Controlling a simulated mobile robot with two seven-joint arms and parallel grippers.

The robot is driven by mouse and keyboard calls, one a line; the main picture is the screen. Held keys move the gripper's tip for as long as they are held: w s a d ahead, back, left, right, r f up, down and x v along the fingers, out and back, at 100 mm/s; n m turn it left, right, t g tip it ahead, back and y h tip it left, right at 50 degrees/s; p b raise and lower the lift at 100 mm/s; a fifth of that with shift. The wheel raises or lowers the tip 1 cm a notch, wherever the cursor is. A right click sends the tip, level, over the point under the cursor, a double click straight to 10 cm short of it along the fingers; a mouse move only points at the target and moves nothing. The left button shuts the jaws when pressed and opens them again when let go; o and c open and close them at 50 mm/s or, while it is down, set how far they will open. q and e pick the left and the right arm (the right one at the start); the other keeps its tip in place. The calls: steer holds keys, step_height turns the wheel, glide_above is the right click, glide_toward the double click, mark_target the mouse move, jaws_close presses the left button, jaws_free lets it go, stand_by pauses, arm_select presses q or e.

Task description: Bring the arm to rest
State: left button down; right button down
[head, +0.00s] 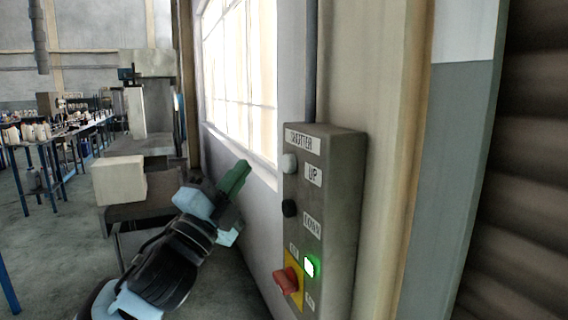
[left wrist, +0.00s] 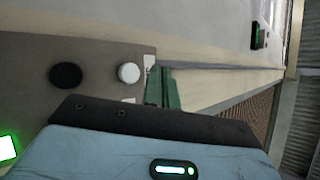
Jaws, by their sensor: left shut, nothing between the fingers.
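My left gripper (head: 235,178) comes in from the lower left in the head view, its green fingers closed together and empty. It is to the left of the grey shutter control box (head: 340,190) on the wall, apparently apart from it. In the left wrist view the green fingers (left wrist: 162,88) show near the box's edge (left wrist: 110,60). The box has a white UP button (head: 289,163), a black DOWN button (head: 289,208), a lit green lamp (head: 310,267) and a red rotary switch (head: 286,281) on a yellow plate. My right gripper is not in view.
A window (head: 240,70) is in the wall behind the gripper. A shutter (head: 525,180) is at the right. A pale box (head: 119,180) and a machine (head: 150,110) stand at the left, with worktables (head: 50,142) further back. Floor is open between them.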

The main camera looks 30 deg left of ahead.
arm_select(q)
steer(key=shift+s, duration=0.1)
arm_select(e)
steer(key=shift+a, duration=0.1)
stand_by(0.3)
